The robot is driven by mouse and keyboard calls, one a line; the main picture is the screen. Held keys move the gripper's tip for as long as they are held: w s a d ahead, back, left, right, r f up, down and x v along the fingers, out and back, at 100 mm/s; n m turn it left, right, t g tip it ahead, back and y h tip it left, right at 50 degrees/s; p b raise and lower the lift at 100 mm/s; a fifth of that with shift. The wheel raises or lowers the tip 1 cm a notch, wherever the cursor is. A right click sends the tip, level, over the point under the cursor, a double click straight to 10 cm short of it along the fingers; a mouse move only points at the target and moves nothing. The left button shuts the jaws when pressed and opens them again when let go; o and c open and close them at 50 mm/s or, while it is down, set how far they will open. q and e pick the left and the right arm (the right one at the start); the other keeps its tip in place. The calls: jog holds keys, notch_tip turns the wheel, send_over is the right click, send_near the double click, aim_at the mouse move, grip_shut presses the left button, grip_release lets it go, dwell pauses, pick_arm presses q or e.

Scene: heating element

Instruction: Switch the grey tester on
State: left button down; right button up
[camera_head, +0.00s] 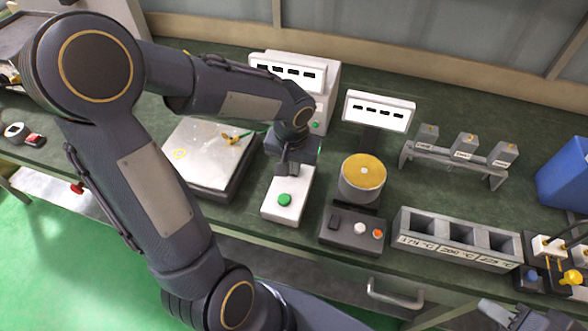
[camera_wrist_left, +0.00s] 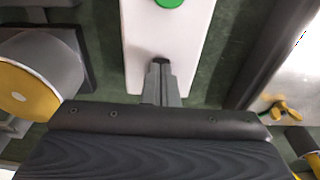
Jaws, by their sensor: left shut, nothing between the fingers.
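A dark grey unit (camera_head: 352,233) stands right of centre in the head view. It carries a gold-topped round drum (camera_head: 361,178) and a front panel with a dark switch (camera_head: 334,222), a white knob and an orange-red button; I take it to be the grey tester. The drum also shows at the left of the left wrist view (camera_wrist_left: 35,75). My left gripper (camera_head: 284,170) is shut and empty, pointing down over the far end of a white box (camera_head: 287,212) with a green button (camera_head: 284,200). The fingers (camera_wrist_left: 161,66) hide part of that box. My right gripper (camera_head: 505,313) is partly cut off at lower right.
A silver-topped plate (camera_head: 205,160) lies left of the white box. White display units (camera_head: 378,110) stand behind. A grey block with square wells (camera_head: 457,240), a rack (camera_head: 455,165) and a blue bin (camera_head: 566,178) are to the right. My left arm covers much of the left side.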

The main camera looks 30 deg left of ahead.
pick_arm(q)
jog(key=shift+s+f, duration=0.3)
jog(key=shift+f, duration=0.25)
jog(key=shift+s+d, duration=0.1)
jog(key=shift+s, duration=0.05)
pick_arm(e)
jog(key=shift+f, duration=0.65)
pick_arm(q)
jog(key=shift+w+a+r, duration=0.2)
jog(key=shift+w, duration=0.45)
pick_arm(e)
jog(key=shift+s+d+r, duration=0.1)
jog(key=shift+s, duration=0.15)
pick_arm(q)
jog(key=shift+r, duration=0.1)
